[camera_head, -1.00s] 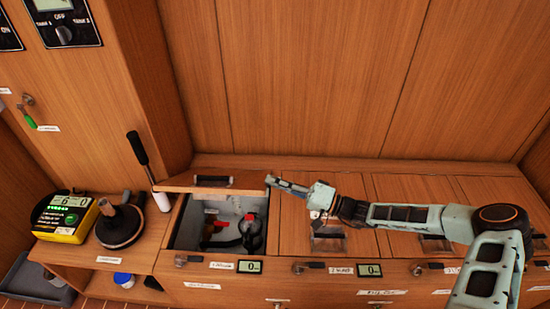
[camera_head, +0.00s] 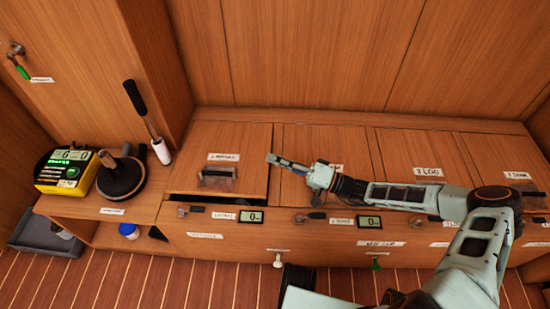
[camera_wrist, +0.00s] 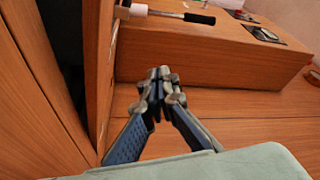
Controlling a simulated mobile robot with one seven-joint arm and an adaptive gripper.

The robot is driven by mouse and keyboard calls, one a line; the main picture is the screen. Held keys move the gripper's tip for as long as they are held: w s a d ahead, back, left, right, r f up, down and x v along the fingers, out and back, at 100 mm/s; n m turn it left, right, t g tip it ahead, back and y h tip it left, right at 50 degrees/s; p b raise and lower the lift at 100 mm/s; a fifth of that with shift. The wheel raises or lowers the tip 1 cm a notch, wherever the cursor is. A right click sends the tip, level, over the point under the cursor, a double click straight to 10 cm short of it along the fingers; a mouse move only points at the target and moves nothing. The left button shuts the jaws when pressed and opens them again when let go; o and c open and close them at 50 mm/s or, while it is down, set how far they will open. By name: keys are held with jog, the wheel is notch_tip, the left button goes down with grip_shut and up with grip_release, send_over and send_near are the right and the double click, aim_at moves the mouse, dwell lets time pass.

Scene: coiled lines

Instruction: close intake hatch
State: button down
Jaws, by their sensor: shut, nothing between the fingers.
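The leftmost wooden hatch lid (camera_head: 242,160), with a small label and a clear-and-dark handle (camera_head: 217,177), lies almost flat over its compartment. A dark gap (camera_head: 205,199) shows under its front edge, so it is not flush. The compartment's contents are hidden. My gripper (camera_head: 271,158) reaches in from the right, its tip at or just above the lid's right edge. I cannot tell whether it touches the lid. In the wrist view my gripper (camera_wrist: 163,78) has its fingertips together and holds nothing.
Other lids (camera_head: 325,150) to the right are down. Latches and a small display (camera_head: 251,216) line the front. A grey tray (camera_head: 50,237) lies below.

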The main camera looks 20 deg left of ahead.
jog(key=d, duration=0.4)
jog(key=d+f, duration=0.1)
jog(key=d, duration=0.3)
jog(key=s+d, duration=0.1)
jog(key=d, duration=0.3)
jog(key=shift+f, duration=0.3)
